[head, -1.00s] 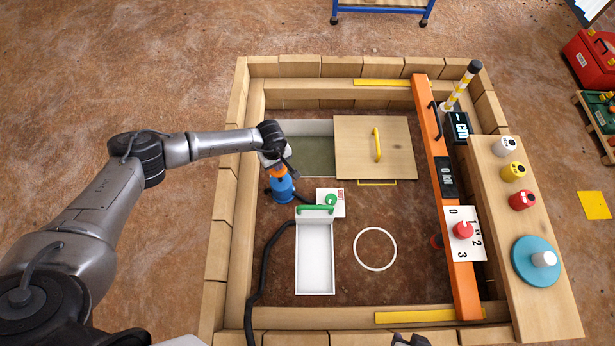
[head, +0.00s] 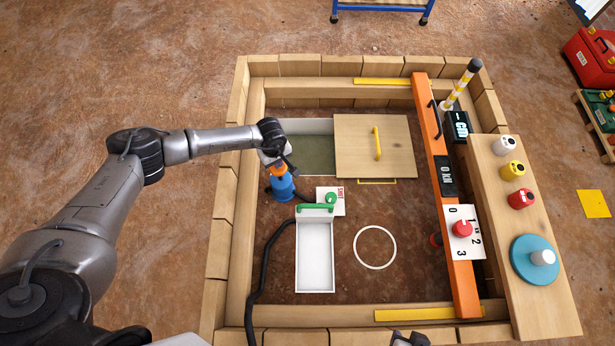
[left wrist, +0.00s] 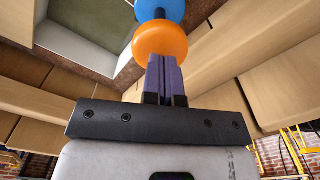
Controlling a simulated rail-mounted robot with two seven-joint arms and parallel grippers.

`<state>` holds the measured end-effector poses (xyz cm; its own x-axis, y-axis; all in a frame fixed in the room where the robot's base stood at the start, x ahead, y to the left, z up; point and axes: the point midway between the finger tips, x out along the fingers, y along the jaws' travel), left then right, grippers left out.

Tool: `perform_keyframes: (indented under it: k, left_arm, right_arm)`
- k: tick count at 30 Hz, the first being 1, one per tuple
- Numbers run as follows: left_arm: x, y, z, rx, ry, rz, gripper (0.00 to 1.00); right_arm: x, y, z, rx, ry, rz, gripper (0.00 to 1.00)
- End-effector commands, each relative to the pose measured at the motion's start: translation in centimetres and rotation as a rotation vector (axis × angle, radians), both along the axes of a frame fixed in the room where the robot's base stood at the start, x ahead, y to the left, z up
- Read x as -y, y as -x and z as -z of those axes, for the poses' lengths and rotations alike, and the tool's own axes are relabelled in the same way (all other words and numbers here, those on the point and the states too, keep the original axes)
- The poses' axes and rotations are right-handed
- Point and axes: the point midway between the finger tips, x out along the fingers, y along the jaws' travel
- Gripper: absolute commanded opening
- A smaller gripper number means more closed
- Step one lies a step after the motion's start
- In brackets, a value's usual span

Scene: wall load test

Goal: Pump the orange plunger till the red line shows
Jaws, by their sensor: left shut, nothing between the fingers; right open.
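The orange plunger (head: 278,170) tops the blue pump (head: 282,189), which stands upright at the left inside the timber frame. In the left wrist view the orange plunger (left wrist: 160,42) is a round knob on a dark rod, with the blue body (left wrist: 160,9) beyond. My left gripper (head: 277,161) is over the plunger, its shut fingers (left wrist: 165,78) pointing at the knob with nothing between them. Whether they touch it I cannot tell. My right gripper (head: 410,340) shows only partly at the bottom edge. I cannot make out a red line on the pump.
A black hose (head: 263,265) runs from the pump. A white tray (head: 315,265) with a green handle and a white plate with a green knob (head: 331,198) lie nearby. A wooden lid (head: 375,147) is behind.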

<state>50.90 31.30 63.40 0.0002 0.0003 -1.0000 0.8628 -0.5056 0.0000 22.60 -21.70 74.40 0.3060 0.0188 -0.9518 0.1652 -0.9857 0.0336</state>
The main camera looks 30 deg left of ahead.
Motion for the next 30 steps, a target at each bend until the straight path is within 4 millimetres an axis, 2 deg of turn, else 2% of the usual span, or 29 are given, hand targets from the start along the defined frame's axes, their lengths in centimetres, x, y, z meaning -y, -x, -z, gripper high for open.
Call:
perform_keyframes:
  k: [1,15,30]
  left_arm:
    - [0.0,0.0,0.7,0.000,0.000,0.000,0.00]
    - [0.0,0.0,3.7,0.000,0.000,0.000,0.00]
    - [0.0,0.0,4.0,-0.001,-0.001,0.000,0.00]
  right_arm:
    - [0.1,0.0,0.6,0.000,0.002,-0.001,0.43]
    - [0.1,0.0,3.3,0.000,0.005,-0.003,0.43]
    - [-0.1,0.0,3.5,-0.001,-0.005,0.004,0.43]
